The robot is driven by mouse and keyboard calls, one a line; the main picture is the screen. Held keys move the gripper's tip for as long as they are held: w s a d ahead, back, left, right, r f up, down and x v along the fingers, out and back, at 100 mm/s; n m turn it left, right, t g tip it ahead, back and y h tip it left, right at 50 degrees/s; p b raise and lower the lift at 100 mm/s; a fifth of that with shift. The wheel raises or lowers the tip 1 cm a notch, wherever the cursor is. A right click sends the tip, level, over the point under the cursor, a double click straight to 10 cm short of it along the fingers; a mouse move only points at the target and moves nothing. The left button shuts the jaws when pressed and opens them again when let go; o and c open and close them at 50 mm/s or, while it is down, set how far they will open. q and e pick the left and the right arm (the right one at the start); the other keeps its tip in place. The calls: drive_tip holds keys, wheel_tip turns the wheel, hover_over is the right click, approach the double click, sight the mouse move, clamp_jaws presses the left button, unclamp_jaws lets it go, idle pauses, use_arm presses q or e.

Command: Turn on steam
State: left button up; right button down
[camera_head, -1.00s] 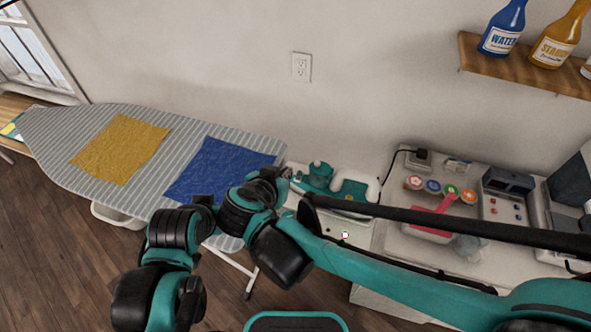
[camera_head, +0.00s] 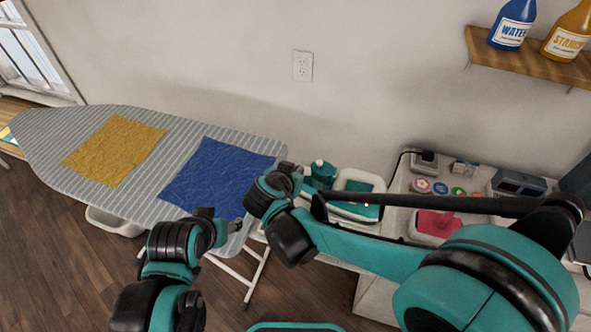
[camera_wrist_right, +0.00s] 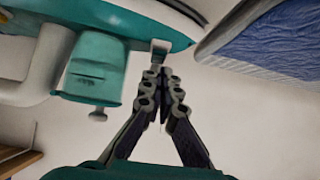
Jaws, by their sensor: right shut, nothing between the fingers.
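A teal and white appliance (camera_head: 322,173), which looks like the steam unit, stands right of the ironing board (camera_head: 50,135) in the head view. My right arm partly covers it. In the right wrist view the teal body (camera_wrist_right: 95,65) has a small knob below it and a small pale tab (camera_wrist_right: 159,48) at its tip. My right gripper (camera_wrist_right: 164,76) is shut and empty, its fingertips close to this tab; I cannot tell whether they touch. It also shows in the head view (camera_head: 288,168). My left gripper (camera_head: 219,217) is beside the board's front edge; its fingers are unclear.
Yellow cloth (camera_head: 115,150) and blue cloth (camera_head: 217,177) lie on the board. A white-rimmed teal tray (camera_head: 352,209) sits beside the appliance. A cluttered counter (camera_head: 378,290) stands at the right. A shelf (camera_head: 530,62) with bottles is on the wall.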

idle(0.3)
drive_tip(key=shift+d, duration=0.1)
drive_tip(key=shift+w+f, duration=0.1)
drive_tip(key=shift+f, duration=0.1)
drive_tip(key=shift+w, duration=0.1)
drive_tip(key=shift+w+d+r+p, duration=0.2)
drive_tip(key=shift+w+p, duration=0.15)
drive_tip(key=shift+w, duration=0.3)
